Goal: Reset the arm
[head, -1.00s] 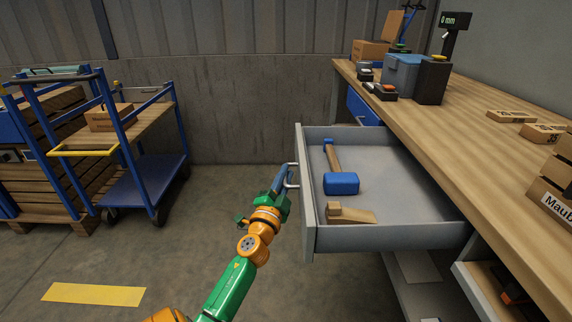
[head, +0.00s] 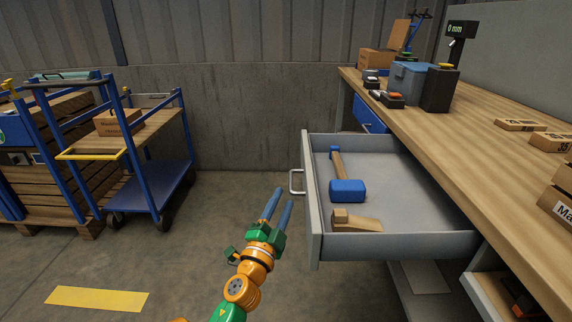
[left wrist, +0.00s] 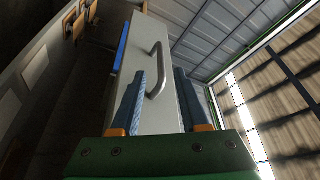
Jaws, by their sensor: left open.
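My left gripper (head: 276,206) is green and orange with two blue fingers. It is open and empty, left of the open drawer and apart from its handle (head: 296,181). In the left wrist view my gripper's fingers (left wrist: 165,95) stand apart, with the drawer handle (left wrist: 156,70) seen beyond them. The grey drawer (head: 400,245) is pulled out from the workbench. A mallet with a blue head (head: 347,190) and a wooden block-shaped tool (head: 356,221) lie inside it. My right gripper is in neither view.
The wooden workbench (head: 450,115) carries a blue-grey box (head: 409,80), a dark device and small cartons (head: 520,125). A blue cart (head: 150,190) stands at left. The floor between cart and drawer is clear, with a yellow mark (head: 97,298).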

